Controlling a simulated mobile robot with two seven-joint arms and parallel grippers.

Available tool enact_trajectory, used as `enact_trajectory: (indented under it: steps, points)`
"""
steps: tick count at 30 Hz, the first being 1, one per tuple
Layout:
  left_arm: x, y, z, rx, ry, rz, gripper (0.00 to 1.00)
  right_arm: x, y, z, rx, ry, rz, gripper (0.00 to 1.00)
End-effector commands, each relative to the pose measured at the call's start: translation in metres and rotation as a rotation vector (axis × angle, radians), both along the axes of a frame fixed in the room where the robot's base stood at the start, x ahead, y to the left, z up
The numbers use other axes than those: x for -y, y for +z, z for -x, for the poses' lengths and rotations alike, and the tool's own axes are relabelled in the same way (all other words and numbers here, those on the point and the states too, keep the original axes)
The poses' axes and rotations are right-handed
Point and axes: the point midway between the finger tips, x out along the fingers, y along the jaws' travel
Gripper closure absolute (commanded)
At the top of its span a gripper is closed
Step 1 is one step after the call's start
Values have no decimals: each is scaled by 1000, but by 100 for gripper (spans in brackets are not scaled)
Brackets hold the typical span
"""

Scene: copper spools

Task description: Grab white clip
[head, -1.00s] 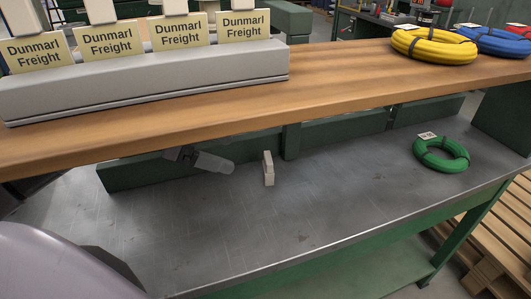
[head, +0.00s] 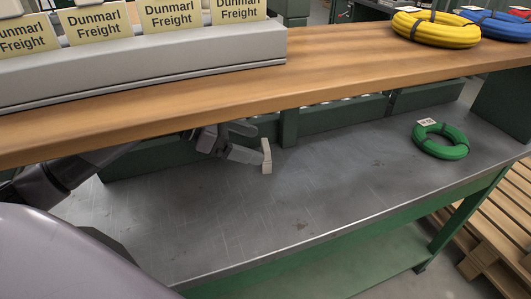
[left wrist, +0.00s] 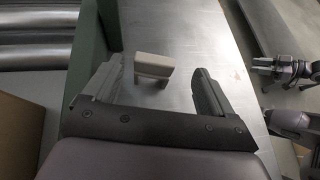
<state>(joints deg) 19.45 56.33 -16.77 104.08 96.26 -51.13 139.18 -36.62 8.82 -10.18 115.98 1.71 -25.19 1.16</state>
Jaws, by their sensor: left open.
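The white clip (head: 267,156) stands on the grey metal bench under the wooden shelf in the head view. In the left wrist view the clip (left wrist: 153,68) shows between the tips of my left gripper (left wrist: 157,66). My left gripper (head: 259,144) is open and reaches in from the left below the shelf, close to the clip. Its jaws hold nothing, and I cannot tell whether a finger touches the clip. What looks like my right gripper (left wrist: 285,70) shows small at the right of the left wrist view; its jaw state is unclear.
The wooden shelf (head: 350,57) overhangs the metal bench (head: 225,215). A dark green rail (head: 345,113) runs along the bench's back. A green coil (head: 441,140) lies to the right. A yellow coil (head: 436,29) lies on the shelf. The bench between clip and front edge is clear.

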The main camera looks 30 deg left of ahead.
Motion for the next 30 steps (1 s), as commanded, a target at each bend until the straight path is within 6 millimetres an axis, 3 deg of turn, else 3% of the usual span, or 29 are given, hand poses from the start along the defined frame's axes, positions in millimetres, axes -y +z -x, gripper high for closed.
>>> enact_trajectory:
  steps: [9, 18, 24, 30]
  points:
    - [24, -22, -26, 1, -1, 1, 15, -3, -4, 0, -1, -2, -11, 57]
    - [28, -25, -29, -1, 0, -1, 15, -4, -3, -1, -2, -3, -14, 57]
    - [28, -25, -29, -1, 0, -1, 70, -4, -3, -1, -2, -3, -14, 57]
    - [28, -25, -29, -1, 0, -1, 70, -4, -4, -1, -2, -3, -13, 57]
